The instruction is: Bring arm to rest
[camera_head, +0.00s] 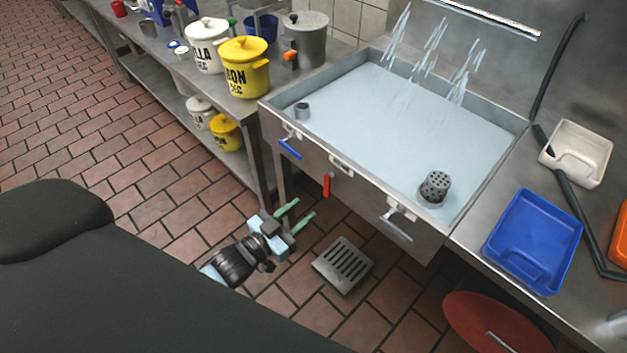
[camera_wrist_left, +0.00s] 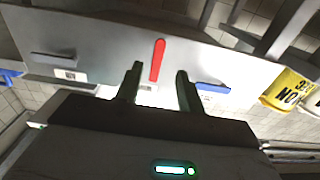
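My left gripper (camera_head: 298,215) is low in front of the sink unit, above the tiled floor in the head view. Its two green fingers are apart with nothing between them. In the left wrist view the fingers (camera_wrist_left: 160,85) also stand apart, and the steel front of the sink unit (camera_wrist_left: 110,55) lies beyond them. A red handle (camera_wrist_left: 157,60) on that front shows between and beyond the fingertips; the same red handle (camera_head: 327,186) is in the head view. My right gripper is not in view.
The steel sink (camera_head: 300,120) holds pale liquid and a perforated cylinder (camera_head: 435,187). A blue tray (camera_head: 533,241) and a white tray (camera_head: 576,153) are on the right counter. Yellow (camera_head: 244,67) and white pots (camera_head: 207,46) stand on the back-left table. A floor drain grate (camera_head: 343,265) lies below.

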